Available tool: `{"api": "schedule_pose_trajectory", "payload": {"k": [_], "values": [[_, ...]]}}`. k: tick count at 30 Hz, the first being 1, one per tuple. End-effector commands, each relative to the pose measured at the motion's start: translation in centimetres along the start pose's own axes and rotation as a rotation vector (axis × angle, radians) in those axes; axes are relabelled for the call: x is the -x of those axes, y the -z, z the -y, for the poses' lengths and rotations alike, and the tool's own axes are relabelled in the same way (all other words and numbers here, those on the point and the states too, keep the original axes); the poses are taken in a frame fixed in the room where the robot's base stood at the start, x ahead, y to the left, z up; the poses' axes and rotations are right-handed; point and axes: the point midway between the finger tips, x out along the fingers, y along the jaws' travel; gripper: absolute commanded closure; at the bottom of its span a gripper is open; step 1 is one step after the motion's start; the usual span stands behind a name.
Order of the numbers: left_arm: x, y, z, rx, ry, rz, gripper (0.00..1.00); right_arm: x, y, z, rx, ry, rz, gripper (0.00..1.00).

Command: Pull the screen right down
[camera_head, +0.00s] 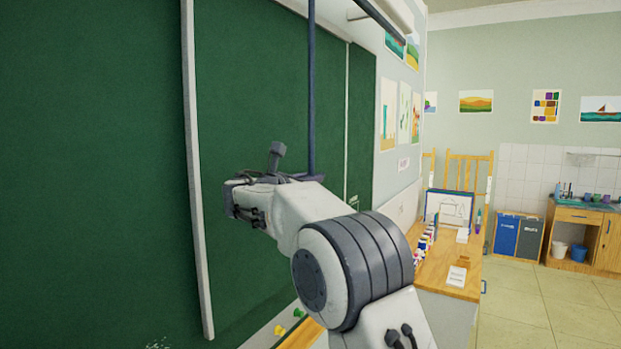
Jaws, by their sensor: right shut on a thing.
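The screen's pale casing (399,14) is at the top, right of centre, with a dark bar (382,20) along its lower side; most of it is cut off by the top edge. No wide sheet of screen shows below it. A dark blue pull rod (311,90) hangs straight down in front of the green board to my right gripper (279,166). The right gripper is shut on the rod's lower end, where a short crosspiece shows. The wrist partly hides the fingertips and the grip. My left gripper is not in view.
The green chalkboard (90,150) fills the left, with a pale upright frame edge (194,150). A wooden table (449,260) with paint bottles, a picture and cards stands to the right.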

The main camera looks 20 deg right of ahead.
Motion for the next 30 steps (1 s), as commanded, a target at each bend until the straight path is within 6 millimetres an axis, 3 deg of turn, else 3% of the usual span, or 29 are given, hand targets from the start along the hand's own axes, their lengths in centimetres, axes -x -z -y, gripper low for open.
{"api": "schedule_pose_trajectory", "payload": {"k": [1, 5, 30], "values": [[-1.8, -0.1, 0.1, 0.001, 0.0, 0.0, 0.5, 0.0, 2.1, 0.6, 0.002, 0.007, -0.002, 1.0], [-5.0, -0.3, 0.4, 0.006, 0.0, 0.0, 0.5, 0.0, 5.8, 1.3, 0.002, 0.007, -0.003, 1.0], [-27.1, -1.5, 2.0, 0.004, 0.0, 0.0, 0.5, 0.0, 33.1, 6.8, 0.003, 0.009, -0.003, 1.0]]}}
